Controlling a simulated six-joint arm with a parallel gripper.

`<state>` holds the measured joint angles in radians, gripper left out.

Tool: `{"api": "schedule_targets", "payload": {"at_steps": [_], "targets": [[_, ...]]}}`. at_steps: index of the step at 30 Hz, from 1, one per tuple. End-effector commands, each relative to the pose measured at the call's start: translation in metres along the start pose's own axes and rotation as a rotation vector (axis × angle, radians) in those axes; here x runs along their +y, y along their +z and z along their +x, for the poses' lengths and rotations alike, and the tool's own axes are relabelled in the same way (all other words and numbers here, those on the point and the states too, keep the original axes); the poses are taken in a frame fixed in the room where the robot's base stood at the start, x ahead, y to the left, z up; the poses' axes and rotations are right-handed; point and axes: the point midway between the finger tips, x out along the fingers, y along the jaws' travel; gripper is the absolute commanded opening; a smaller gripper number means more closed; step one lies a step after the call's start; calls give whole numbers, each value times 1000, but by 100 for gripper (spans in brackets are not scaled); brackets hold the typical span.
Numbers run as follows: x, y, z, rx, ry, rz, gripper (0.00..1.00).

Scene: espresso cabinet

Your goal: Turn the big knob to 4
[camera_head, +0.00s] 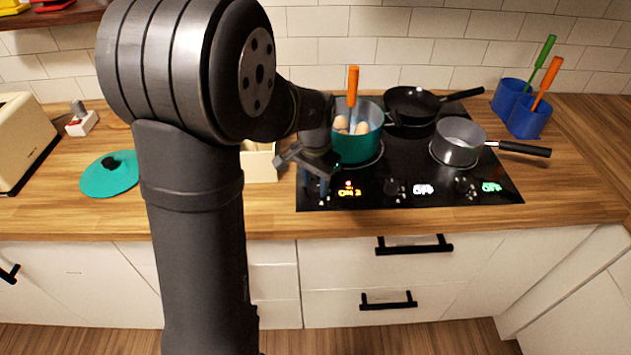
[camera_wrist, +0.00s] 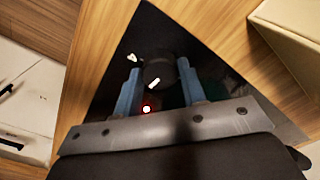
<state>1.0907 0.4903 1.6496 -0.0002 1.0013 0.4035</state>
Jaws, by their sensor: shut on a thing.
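My gripper (camera_head: 322,188) reaches down at the front left corner of the black stove. In the wrist view its two blue fingers (camera_wrist: 162,88) are on either side of a round dark knob (camera_wrist: 158,73) with a white mark, and are shut on it. In the head view the gripper hides this knob. The orange display (camera_head: 349,193) beside it appears to read ON 2, though the digit is small. A red light (camera_wrist: 146,109) glows near the knob. Two other knobs (camera_head: 392,187) and (camera_head: 464,185) have displays that read OFF.
On the stove stand a teal pot (camera_head: 356,148) with eggs and an orange-handled utensil, a black pan (camera_head: 411,104), and a grey saucepan (camera_head: 459,143). A cream box (camera_head: 260,163) is left of my gripper. A teal lid (camera_head: 108,177) lies further left.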

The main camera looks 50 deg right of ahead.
Motion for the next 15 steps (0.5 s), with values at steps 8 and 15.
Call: {"api": "schedule_targets", "payload": {"at_steps": [8,15], "targets": [[-1,0,0,-1,0,260,15],[-1,0,0,-1,0,488,15]]}}
